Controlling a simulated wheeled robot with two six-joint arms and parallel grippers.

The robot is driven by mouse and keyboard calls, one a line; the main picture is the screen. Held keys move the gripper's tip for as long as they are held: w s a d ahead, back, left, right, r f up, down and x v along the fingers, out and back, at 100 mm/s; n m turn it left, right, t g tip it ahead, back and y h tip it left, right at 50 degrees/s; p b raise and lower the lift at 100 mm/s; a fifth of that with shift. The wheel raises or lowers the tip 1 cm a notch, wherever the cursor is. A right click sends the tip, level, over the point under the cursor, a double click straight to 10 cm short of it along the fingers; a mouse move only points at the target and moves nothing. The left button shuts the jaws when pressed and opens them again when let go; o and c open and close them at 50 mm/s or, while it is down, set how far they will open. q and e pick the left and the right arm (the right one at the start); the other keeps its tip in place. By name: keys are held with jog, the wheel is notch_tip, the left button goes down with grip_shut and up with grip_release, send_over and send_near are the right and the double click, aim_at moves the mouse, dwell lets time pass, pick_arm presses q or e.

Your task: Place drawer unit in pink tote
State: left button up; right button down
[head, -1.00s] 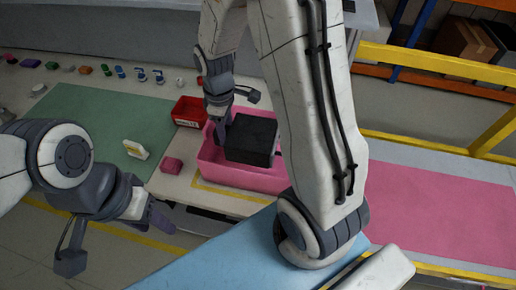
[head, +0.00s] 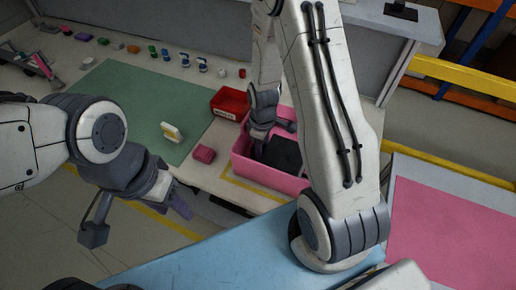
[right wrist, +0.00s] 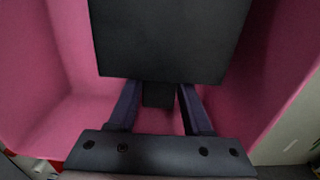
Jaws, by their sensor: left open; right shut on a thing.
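The black box-shaped drawer unit (head: 286,155) is down inside the pink tote (head: 272,180) in the head view, partly hidden by my right arm. My right gripper (right wrist: 160,95) is shut on a small dark part at the near side of the drawer unit (right wrist: 170,40). The tote's pink walls (right wrist: 75,50) surround it in the right wrist view. I cannot tell whether the unit touches the tote floor. My left gripper (head: 182,203) is open and empty, left of the tote and near the table's front edge.
A red bin (head: 230,102) stands just behind the tote's left side. The green mat (head: 140,110) is mostly clear. Several small items line the table's back.

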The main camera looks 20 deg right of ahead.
jog(key=shift+f, duration=0.15)
jog(key=shift+c, duration=1.7)
grip_release()
notch_tip(320, 180, up, 12)
jog(key=b, duration=0.1)
jog(key=s+a+r, duration=0.4)
jog(key=s+a, duration=0.4)
jog(key=s, duration=0.1)
jog(key=s+a+r+m+y, duration=0.1)
jog(key=s+a+r, duration=0.4)
jog(key=s+a, duration=0.3)
jog(key=shift+s+a, duration=0.3)
jog(key=shift+s, duration=0.55)
